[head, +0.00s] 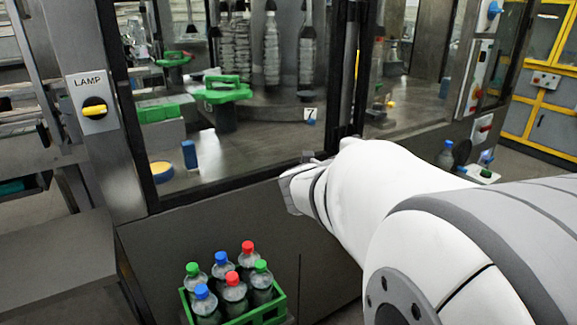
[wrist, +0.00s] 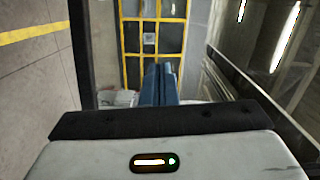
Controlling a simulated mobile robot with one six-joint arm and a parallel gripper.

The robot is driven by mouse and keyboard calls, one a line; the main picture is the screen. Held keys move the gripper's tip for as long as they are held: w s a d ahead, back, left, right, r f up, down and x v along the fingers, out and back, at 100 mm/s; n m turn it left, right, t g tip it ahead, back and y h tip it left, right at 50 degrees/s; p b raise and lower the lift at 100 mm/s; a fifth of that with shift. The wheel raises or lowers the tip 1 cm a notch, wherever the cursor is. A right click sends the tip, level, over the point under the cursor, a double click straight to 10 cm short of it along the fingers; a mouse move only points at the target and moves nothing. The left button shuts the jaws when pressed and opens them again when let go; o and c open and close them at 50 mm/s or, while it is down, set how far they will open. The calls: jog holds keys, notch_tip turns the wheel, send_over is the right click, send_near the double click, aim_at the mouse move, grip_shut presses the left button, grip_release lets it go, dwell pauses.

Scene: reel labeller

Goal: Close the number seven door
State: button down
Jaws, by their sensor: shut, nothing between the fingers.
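The number seven door is a black-framed glass panel on the machine front in the head view, with a small "7" label (head: 310,115) low on its right side. Its dark bottom rail (head: 235,182) runs above the grey lower panel. I cannot tell whether the door is fully shut or ajar. My white arm reaches across its lower right corner and hides part of it. My gripper fingers (wrist: 159,72) show blue in the wrist view, together and empty. They are hidden in the head view. A black upright bar (wrist: 81,45) stands left of them; I cannot tell if it belongs to the door.
A green crate (head: 262,313) of capped bottles stands below the door. A LAMP switch (head: 94,108) is on the left post. Bottles and green fixtures (head: 222,92) are behind the glass. A yellow-framed enclosure (head: 553,95) stands at the far right.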

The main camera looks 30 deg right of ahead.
jog(key=s+a+f+m+g+y+b, duration=0.1)
jog(key=s+f+m+g+y+b, duration=0.15)
jog(key=s+m+g, duration=0.55)
jog(key=s+a+f+m+g+y+b, duration=0.1)
jog(key=s+f+m+g+y, duration=0.1)
jog(key=s+m+g+y, duration=0.55)
jog(key=s+d+n+g+h+p, duration=0.1)
jog(key=s+d+h, duration=0.3)
jog(key=s+d, duration=0.5)
jog(key=shift+s+d+f+n, duration=0.2)
jog(key=shift+s+d+n, duration=0.2)
jog(key=shift+s, duration=0.1)
